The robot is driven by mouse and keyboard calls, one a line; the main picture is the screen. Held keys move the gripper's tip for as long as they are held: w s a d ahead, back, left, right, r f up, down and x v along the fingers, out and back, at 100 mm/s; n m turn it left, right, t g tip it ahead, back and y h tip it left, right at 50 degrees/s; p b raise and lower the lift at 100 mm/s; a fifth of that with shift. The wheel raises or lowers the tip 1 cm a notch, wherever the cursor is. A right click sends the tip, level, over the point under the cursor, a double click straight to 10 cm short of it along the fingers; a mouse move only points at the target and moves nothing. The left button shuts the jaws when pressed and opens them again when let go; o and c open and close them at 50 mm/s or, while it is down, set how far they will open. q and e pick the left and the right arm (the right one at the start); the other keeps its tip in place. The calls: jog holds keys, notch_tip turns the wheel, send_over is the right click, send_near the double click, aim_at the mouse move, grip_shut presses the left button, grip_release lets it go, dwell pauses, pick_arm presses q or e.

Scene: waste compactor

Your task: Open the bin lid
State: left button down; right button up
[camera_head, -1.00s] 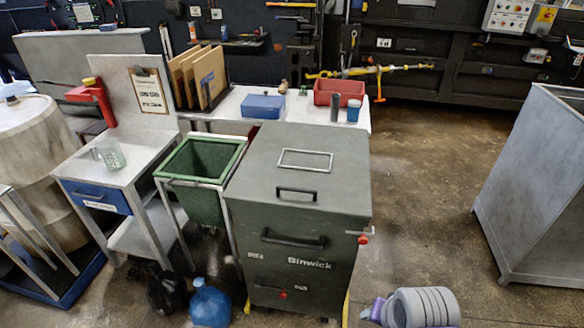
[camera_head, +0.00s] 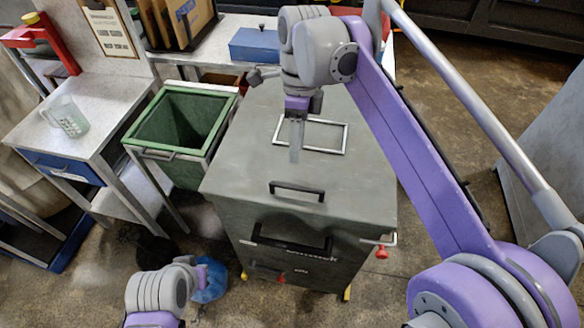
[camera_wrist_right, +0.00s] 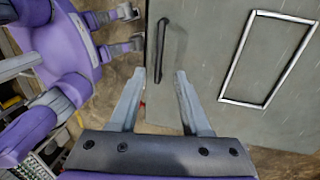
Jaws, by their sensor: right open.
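The bin is a dark grey-green box (camera_head: 290,235) with a flat lid (camera_head: 240,165), which lies shut on top. A black bar handle (camera_head: 297,189) sits near the lid's front edge; it also shows in the right wrist view (camera_wrist_right: 162,50). A silver rectangular frame (camera_head: 338,150) lies on the lid behind the handle. My right gripper (camera_head: 294,155) hangs over the lid, behind the black handle and apart from it. In the right wrist view its two fingers (camera_wrist_right: 161,75) are open and empty, with the handle beyond the gap.
A green open bin (camera_head: 180,125) on a stand is left of the box. A side table (camera_head: 90,105) holds a clear mug (camera_head: 64,116). A blue box (camera_head: 262,45) lies on the bench behind. A large grey cabinet (camera_head: 545,150) is at right.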

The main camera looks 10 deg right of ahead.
aim_at(295, 186)
jog(key=f, duration=0.3)
jog(key=s+f, duration=0.1)
jog(key=f, duration=0.2)
jog(key=s+f+b, duration=0.1)
jog(key=f, duration=0.2)
jog(key=shift+a+f, duration=0.25)
grip_shut()
dwell(1.0)
